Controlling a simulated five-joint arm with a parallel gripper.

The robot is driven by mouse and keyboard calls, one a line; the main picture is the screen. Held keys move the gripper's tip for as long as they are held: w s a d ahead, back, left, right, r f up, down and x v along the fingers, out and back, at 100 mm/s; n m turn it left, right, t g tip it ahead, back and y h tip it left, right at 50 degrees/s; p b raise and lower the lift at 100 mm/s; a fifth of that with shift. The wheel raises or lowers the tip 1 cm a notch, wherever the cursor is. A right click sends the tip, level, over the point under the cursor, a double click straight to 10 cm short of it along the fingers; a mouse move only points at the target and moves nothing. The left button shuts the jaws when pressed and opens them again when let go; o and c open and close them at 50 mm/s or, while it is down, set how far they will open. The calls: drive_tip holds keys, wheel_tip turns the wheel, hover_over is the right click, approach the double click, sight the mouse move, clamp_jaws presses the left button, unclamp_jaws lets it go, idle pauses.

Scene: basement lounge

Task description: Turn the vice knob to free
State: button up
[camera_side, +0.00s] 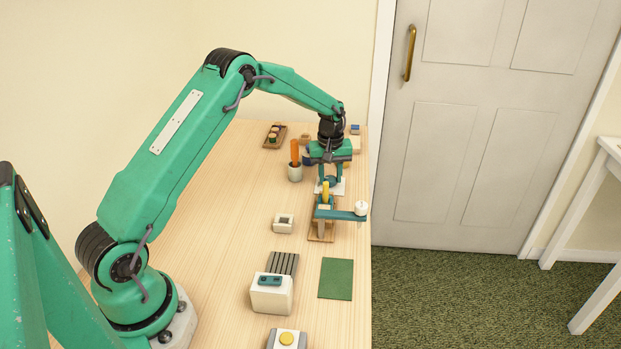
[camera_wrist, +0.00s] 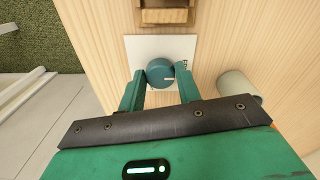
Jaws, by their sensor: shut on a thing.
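A round teal knob (camera_wrist: 159,72) with a pale pointer line sits on a white plate (camera_wrist: 143,46) in the wrist view. The pointer points to the right side of the plate. Small dark marks show at the plate's right, partly hidden by a finger. My gripper (camera_wrist: 161,76) has a finger on each side of the knob and is shut on it. In the side view my gripper (camera_side: 329,181) reaches straight down over the white plate (camera_side: 340,188), and its fingers largely hide the knob.
A wooden-based stand with a teal bar (camera_side: 342,214) and white end piece is just in front of the plate. A small white box (camera_side: 283,223) and a green mat (camera_side: 336,279) lie nearer.

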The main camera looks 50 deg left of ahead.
sight(329, 179)
drive_tip(key=shift+a, duration=0.2)
drive_tip(key=o, duration=1)
drive_tip(key=shift+d, duration=0.1)
drive_tip(key=shift+c, duration=0.2)
drive_tip(key=shift+s+r, duration=0.2)
drive_tip(key=shift+r, duration=3.7)
